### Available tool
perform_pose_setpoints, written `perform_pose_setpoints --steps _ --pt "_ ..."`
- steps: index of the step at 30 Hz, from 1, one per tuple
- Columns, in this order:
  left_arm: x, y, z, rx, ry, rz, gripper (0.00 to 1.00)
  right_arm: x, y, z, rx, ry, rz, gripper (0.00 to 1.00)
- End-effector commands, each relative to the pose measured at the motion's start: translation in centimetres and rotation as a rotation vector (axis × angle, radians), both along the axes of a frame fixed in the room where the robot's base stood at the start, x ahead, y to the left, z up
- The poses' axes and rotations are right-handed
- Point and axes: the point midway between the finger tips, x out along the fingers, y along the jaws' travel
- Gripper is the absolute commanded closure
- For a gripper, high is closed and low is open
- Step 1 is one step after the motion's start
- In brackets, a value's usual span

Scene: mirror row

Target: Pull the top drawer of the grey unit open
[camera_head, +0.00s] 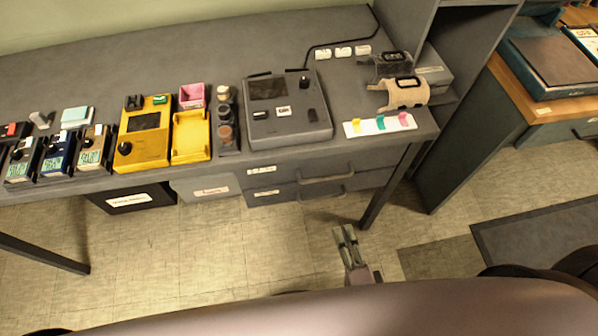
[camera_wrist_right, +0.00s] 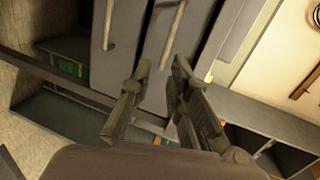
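The grey unit (camera_head: 257,183) sits under the desk, with two drawers in view, one above the other. The top drawer (camera_head: 280,173) looks shut, and its bar handle (camera_head: 325,178) faces me. In the right wrist view the top drawer's handle (camera_wrist_right: 172,40) stands just beyond the fingertips. My right gripper (camera_head: 345,234) is below and in front of the unit, apart from the handle. In the right wrist view my right gripper (camera_wrist_right: 161,66) is open, with nothing between its fingers. My left gripper is not in view.
The lower drawer has its own handle (camera_head: 327,199). A desk leg (camera_head: 385,195) stands right of the unit. A black bin (camera_head: 130,199) is to the left under the desk (camera_head: 225,55). Devices and trays stand on the desk. The floor (camera_head: 230,255) before the unit is clear.

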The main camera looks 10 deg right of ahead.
Motion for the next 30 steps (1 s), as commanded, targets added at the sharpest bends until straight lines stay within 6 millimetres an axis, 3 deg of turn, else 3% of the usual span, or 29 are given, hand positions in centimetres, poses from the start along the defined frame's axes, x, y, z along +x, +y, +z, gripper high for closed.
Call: perform_pose_setpoints --steps 3,8,24,30 --pt "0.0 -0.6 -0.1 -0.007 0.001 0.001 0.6 0.3 -0.4 1.5 0.046 -0.03 -0.03 0.82" --pt "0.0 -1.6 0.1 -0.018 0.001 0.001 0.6 2.0 -0.4 1.5 0.05 -0.037 -0.033 0.82" --pt "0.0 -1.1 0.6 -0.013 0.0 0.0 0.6 13.2 0.0 -1.0 0.046 -0.035 -0.03 0.82" --pt "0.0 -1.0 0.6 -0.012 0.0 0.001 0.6 16.1 0.1 -1.7 0.046 -0.033 -0.03 0.82"
